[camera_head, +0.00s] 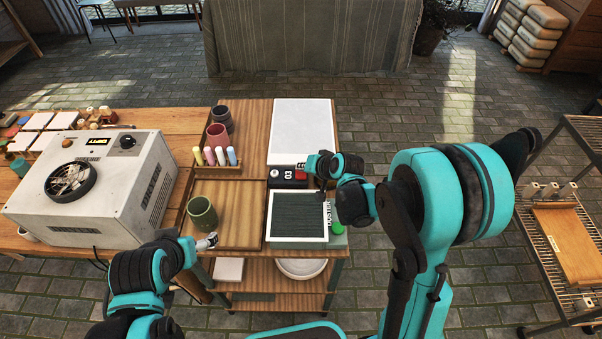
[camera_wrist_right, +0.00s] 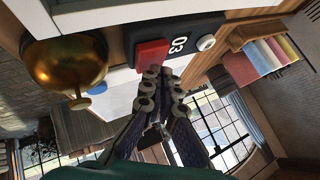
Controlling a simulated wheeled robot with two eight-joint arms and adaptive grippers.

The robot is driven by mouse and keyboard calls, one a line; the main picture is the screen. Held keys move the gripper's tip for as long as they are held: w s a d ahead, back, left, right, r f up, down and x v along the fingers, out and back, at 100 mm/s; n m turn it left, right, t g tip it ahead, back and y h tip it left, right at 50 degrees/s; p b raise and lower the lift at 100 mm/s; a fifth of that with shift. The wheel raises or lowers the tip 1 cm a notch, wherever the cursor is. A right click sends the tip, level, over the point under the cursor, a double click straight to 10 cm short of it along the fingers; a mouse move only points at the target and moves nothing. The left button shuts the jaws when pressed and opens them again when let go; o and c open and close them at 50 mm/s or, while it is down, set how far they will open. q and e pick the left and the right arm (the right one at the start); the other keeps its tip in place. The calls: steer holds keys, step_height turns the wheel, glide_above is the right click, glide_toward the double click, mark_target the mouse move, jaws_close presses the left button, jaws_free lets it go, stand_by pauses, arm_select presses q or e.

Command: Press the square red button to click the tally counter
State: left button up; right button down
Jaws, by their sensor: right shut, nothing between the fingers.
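The tally counter (camera_head: 287,174) is a small black box on the wooden table, at the front edge of a white panel. In the right wrist view, the counter (camera_wrist_right: 180,42) shows the digits 03, a white knob and a square red button (camera_wrist_right: 152,53). My right gripper (camera_head: 312,172) is at the counter's right end and partly hides the button in the head view. Its fingers (camera_wrist_right: 158,76) are shut and empty, with the tips close to the button. I cannot tell whether they touch it. My left gripper (camera_head: 208,241) is by the tray's front edge; its opening is unclear.
A brass dome (camera_wrist_right: 65,62) is near the button in the wrist view. A framed dark screen (camera_head: 297,216) lies in front of the counter. A white machine (camera_head: 100,185) stands farther left.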

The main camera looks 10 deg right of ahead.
mark_target(303, 174)
steer(key=shift+f+b, duration=0.45)
stand_by(0.6)
steer(key=shift+r, duration=0.1)
steer(key=shift+r+p, duration=0.65)
steer(key=shift+r, duration=0.15)
steer(key=shift+r+p, duration=1.95)
steer(key=shift+r, duration=0.6)
